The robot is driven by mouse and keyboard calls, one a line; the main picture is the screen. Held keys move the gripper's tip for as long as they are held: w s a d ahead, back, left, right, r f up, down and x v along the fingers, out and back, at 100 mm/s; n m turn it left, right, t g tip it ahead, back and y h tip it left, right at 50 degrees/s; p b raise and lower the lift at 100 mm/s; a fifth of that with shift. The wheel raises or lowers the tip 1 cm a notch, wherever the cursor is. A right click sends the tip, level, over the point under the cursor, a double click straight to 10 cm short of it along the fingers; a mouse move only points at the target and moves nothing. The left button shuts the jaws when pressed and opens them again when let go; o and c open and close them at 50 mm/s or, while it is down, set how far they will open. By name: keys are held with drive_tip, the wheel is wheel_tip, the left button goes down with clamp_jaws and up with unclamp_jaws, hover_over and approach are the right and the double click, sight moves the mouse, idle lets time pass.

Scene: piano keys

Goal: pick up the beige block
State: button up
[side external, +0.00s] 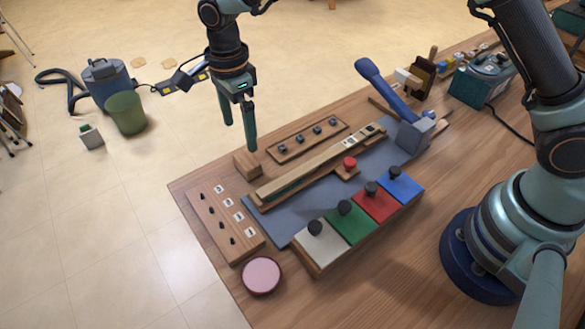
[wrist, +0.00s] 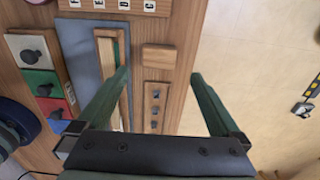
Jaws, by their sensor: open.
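The beige block (side external: 246,165) is a small wooden block on the table, near its far left edge, just left of the wooden strip with dark knobs. In the wrist view the block (wrist: 158,58) lies between the lines of the two fingers, slightly past their tips. My gripper (side external: 240,135) is open and empty, pointing down, with its green fingers apart. Its tips appear above the block and do not visibly touch it. The wrist view also shows the open gripper (wrist: 160,74).
A knobbed strip (side external: 308,140) and a long wooden rail (side external: 318,165) lie close to the block. Coloured keys (side external: 350,225), a pegged board (side external: 226,226) and a pink disc (side external: 262,275) are nearer. A blue lever (side external: 385,88) stands to the right.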

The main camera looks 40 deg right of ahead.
sight(247, 160)
drive_tip(key=f, duration=0.9)
drive_tip(key=shift+s+d+f, duration=0.1)
drive_tip(key=shift+d+f, duration=0.1)
drive_tip(key=shift+f, duration=0.1)
drive_tip(key=c, duration=1.3)
drive_tip(key=shift+o, duration=0.2)
drive_tip(key=shift+r, duration=0.15)
wheel_tip(247, 160, up, 20)
drive_tip(key=o, duration=0.6)
drive_tip(key=c, duration=0.7)
